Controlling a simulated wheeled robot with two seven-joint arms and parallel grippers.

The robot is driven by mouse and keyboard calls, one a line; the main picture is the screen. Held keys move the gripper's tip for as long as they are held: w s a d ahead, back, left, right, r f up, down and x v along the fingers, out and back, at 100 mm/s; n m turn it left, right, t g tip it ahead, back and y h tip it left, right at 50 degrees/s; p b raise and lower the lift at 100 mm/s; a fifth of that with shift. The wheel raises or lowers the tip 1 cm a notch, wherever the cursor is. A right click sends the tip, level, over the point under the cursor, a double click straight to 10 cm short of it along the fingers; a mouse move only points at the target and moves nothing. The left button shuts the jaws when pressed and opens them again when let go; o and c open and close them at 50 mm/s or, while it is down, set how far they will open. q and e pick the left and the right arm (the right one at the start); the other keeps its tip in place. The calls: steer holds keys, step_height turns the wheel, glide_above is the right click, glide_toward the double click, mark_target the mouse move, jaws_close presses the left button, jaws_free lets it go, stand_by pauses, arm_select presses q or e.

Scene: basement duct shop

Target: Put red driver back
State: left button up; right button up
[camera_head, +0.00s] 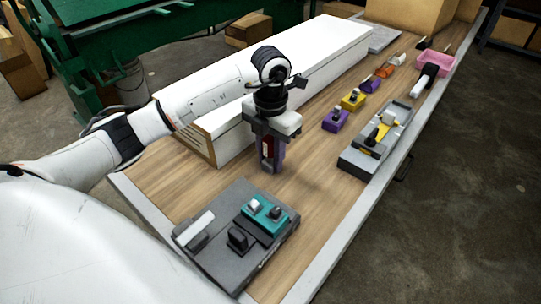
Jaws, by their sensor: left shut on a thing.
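My left gripper (269,162) points down over the middle of the wooden bench, in front of the long white box. It is shut on a narrow thing with a red part (266,146), which seems to be the red driver. The fingers hide most of it, and I cannot tell whether its lower end touches the bench. My right gripper is not in view.
A grey tray (212,252) with a teal block (262,215) is at the near end. A grey holder (357,163), purple block (335,121), yellow block (353,100) and pink bin (437,64) line the right side. The long white box (320,52) is behind.

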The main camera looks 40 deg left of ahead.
mark_target(270, 137)
arm_select(q)
steer(key=o, duration=1)
steer(key=shift+o, duration=0.2)
step_height(270, 137, up, 12)
steer(key=shift+r, duration=0.15)
